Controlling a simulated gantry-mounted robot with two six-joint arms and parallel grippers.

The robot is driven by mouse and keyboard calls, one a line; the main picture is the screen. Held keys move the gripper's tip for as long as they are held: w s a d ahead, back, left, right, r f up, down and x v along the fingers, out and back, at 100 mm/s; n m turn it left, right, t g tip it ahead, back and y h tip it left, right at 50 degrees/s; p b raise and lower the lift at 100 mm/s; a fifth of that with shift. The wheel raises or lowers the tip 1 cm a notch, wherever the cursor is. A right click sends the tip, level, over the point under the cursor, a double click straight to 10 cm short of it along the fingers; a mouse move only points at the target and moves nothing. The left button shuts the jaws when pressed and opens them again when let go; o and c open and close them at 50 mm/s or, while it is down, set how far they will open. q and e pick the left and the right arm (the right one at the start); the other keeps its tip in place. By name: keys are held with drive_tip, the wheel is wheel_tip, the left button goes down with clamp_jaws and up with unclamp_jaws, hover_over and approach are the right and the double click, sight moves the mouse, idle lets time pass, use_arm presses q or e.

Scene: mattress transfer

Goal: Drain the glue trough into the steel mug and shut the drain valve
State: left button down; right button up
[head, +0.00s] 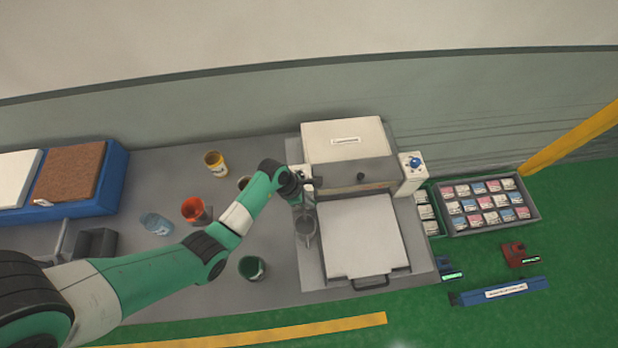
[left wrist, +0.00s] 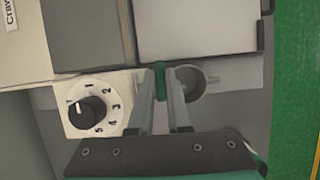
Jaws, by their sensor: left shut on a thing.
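The glue machine (head: 352,176) stands on the bench, with a grey trough section across its middle and a white plate in front. The steel mug (head: 305,230) stands upright at the machine's left side; it also shows in the left wrist view (left wrist: 194,82), just right of my fingers. I cannot tell what is in it. My left gripper (head: 306,186) is behind the mug at the trough's left end. In the left wrist view its fingers (left wrist: 161,84) are shut on a small green handle (left wrist: 160,68), apparently the drain valve's. My right gripper is not in view.
A numbered dial (left wrist: 88,108) is beside the fingers. An orange cup (head: 195,210), a yellow cup (head: 215,163), a clear blue container (head: 156,223) and a dark green cup (head: 252,267) stand on the bench. A crate of small packs (head: 531,208) lies right.

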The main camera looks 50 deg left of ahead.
use_arm(q)
drive_tip(key=shift+d+r+m+h, duration=0.15)
drive_tip(key=shift+m+h, duration=0.25)
drive_tip(key=shift+m, duration=0.7)
drive_tip(key=m+g, duration=0.1)
drive_tip(key=m, duration=0.2)
drive_tip(key=s+m+g+h+b, duration=0.1)
drive_tip(key=m, duration=0.2)
drive_tip(key=m+g, duration=0.1)
drive_tip(key=m, duration=0.2)
drive_tip(key=shift+s+d+f+g+b, duration=0.2)
drive_tip(key=shift+s+d+g+b, duration=0.05)
drive_tip(key=shift+d+g+b, duration=0.05)
drive_tip(key=m+g+b, duration=0.1)
drive_tip(key=m+b, duration=0.1)
drive_tip(key=s+m+g+b, duration=0.1)
drive_tip(key=m+b, duration=0.2)
drive_tip(key=shift+a+f, duration=0.1)
drive_tip(key=shift+f, duration=0.1)
drive_tip(key=shift+r+m+b, duration=0.25)
drive_tip(key=shift+m+b, duration=0.55)
drive_tip(key=shift+b, duration=0.25)
drive_tip(key=shift+s+g, duration=0.1)
drive_tip(key=shift+g, duration=0.2)
